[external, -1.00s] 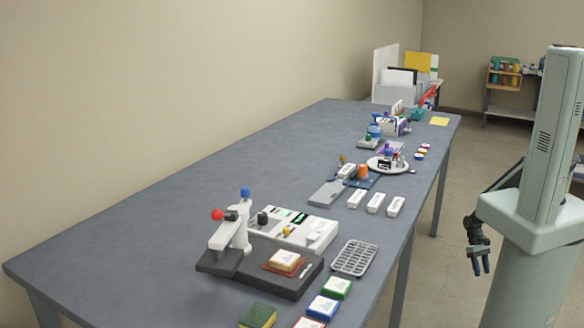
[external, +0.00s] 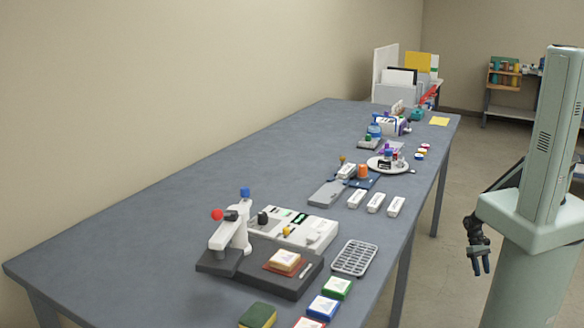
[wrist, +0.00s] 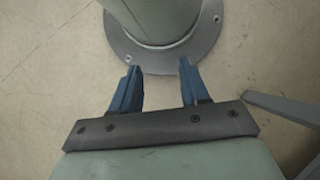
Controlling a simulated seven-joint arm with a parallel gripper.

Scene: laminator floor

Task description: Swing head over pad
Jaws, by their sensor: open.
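A white press with a swing head (external: 231,232) stands at the left end of a dark grey base on the near part of the bench. The head carries a red ball knob (external: 217,215) and a blue-topped post (external: 245,193). A red-brown pad (external: 284,263) with a cream block on it sits on the right part of the base. The head is to the left of the pad, not above it. My gripper (external: 481,266) hangs off the right side of the bench, far from the press. In the wrist view my gripper (wrist: 156,88) is open and empty above the floor.
The long grey bench (external: 130,235) has free room at its left. A white machine (external: 305,231) stands behind the press, and a grey grid tray (external: 354,258) to its right. Coloured blocks (external: 323,307) lie in front. White boxes (external: 376,203) and a round plate (external: 388,165) stand farther back.

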